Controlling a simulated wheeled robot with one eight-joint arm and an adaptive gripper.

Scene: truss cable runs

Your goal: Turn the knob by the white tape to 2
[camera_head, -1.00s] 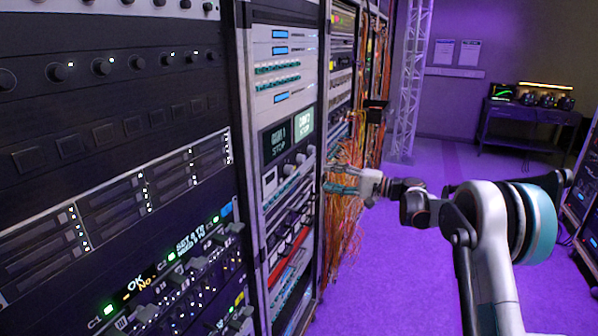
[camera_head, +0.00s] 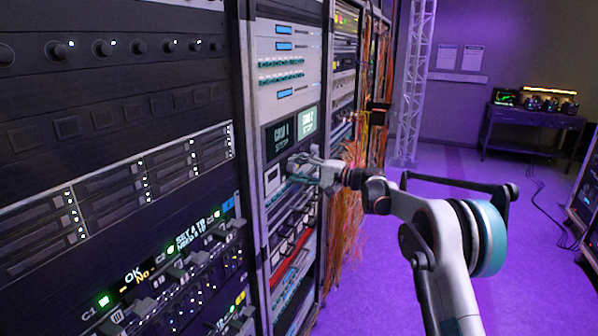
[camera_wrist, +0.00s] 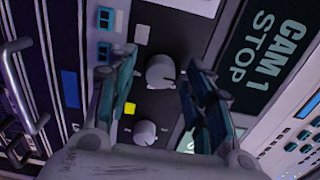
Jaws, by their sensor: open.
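In the wrist view, a light grey round knob (camera_wrist: 160,72) sits on the dark panel, with a small white tape patch (camera_wrist: 142,34) above and left of it. A dark mark shows at the knob's lower right; no numbers are readable around it. A second grey knob (camera_wrist: 145,132) lies below, with a yellow tape patch (camera_wrist: 129,109) by it. My gripper (camera_wrist: 160,78) is open, one finger on each side of the upper knob; I cannot tell whether they touch it. In the head view my gripper (camera_head: 304,165) is at the rack panel and hides the knobs.
A dark CAM 1 STOP display (camera_head: 281,134) is beside a brighter display (camera_head: 307,121), above my gripper. Red cables (camera_head: 290,262) cross the rack below. Orange cables (camera_head: 345,215) hang just behind my wrist. The purple floor (camera_head: 385,290) is open to the right.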

